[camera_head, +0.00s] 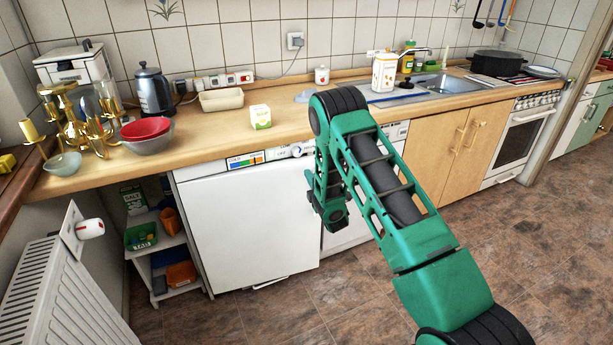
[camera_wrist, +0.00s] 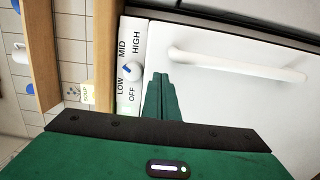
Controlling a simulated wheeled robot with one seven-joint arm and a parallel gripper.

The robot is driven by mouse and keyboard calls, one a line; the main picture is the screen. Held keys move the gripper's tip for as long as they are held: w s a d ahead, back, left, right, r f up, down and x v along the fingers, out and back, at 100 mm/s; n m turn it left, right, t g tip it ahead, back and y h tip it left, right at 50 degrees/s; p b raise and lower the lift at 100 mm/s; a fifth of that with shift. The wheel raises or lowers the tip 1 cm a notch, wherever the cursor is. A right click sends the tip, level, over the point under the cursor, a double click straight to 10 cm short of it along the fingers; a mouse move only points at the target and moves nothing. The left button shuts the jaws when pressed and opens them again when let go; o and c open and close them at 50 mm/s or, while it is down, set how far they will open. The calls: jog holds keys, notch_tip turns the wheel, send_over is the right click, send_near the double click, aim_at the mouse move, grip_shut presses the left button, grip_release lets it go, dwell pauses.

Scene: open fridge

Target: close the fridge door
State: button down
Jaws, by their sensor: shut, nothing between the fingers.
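The white fridge door (camera_head: 250,225) stands under the counter in the head view. It looks about in line with the front around it; I cannot tell if a small gap is left. In the wrist view the door (camera_wrist: 215,110) is seen sideways, with a long white handle (camera_wrist: 235,62) near its edge. The control strip (camera_wrist: 130,70) with a knob and the words LOW, MID, HIGH and OFF runs along its top. My gripper (camera_head: 335,220) is in front of the door's right side and hides part of it. Its green fingers (camera_wrist: 160,80) are together and empty.
The wooden counter (camera_head: 220,137) above holds a kettle (camera_head: 154,92), bowls, a small soup box (camera_head: 260,117) and a candelabra. An open shelf (camera_head: 160,245) and a white radiator (camera_head: 60,295) stand to the left. The tiled floor (camera_head: 350,305) in front is clear.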

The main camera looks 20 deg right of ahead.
aim_at(304, 166)
jog(key=shift+w, duration=1.1)
jog(key=shift+w, duration=0.1)
jog(key=w, duration=0.3)
jog(key=w+d, duration=0.1)
jog(key=w, duration=0.1)
jog(key=shift+w, duration=0.25)
jog(key=shift+s+a, duration=0.15)
jog(key=shift+a, duration=0.1)
jog(key=s+d, duration=0.1)
jog(key=s, duration=1.2)
jog(key=shift+s+d, duration=0.25)
jog(key=shift+s, duration=0.15)
jog(key=shift+f, duration=0.1)
